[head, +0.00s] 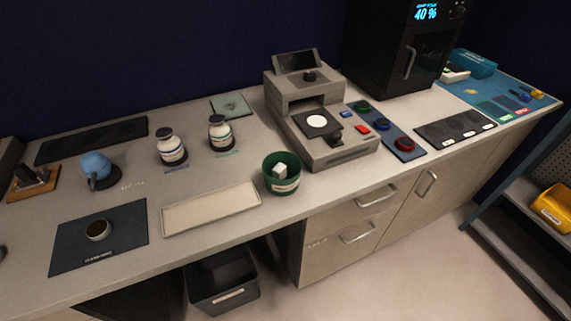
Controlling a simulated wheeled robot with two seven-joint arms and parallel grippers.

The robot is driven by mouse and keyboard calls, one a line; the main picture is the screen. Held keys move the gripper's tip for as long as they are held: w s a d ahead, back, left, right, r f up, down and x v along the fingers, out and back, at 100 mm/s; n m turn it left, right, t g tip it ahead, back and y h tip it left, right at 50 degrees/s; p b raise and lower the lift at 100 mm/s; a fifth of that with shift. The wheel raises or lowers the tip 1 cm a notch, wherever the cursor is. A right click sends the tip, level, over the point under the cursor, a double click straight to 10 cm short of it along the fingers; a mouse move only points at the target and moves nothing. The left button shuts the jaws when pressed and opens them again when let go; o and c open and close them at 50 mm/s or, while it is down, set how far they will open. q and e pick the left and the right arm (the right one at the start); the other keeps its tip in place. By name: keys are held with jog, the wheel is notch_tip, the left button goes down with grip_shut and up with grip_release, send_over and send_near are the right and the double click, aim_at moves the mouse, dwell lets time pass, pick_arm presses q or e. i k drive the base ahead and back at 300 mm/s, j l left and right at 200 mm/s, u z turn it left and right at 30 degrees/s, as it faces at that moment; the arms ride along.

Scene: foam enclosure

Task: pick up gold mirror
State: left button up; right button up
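I cannot make out a gold mirror for certain. A small round piece (98,230) with a pale, brownish-gold face and dark side sits on a dark square mat (70,252) at the front left of the counter. A white round disc (316,121) lies on the dark stage of a grey instrument (345,155) at the middle. Small yellow and blue items (537,94) lie on a blue mat (480,92) at the far right, too small to identify. Neither of my grippers is in view.
The long grey counter (235,170) holds a blue rounded tool (96,165), two white bottles (171,148), a cream tray (210,208), a green bin (281,175) with a white cube, and a black oven (395,55). A shelf (520,225) with a yellow bin (553,207) stands right.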

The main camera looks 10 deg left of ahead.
aim_at(99, 230)
jog(key=u, duration=1.95)
jog(key=j+z, duration=0.35)
jog(key=i+j+z, duration=0.1)
jog(key=z, duration=0.3)
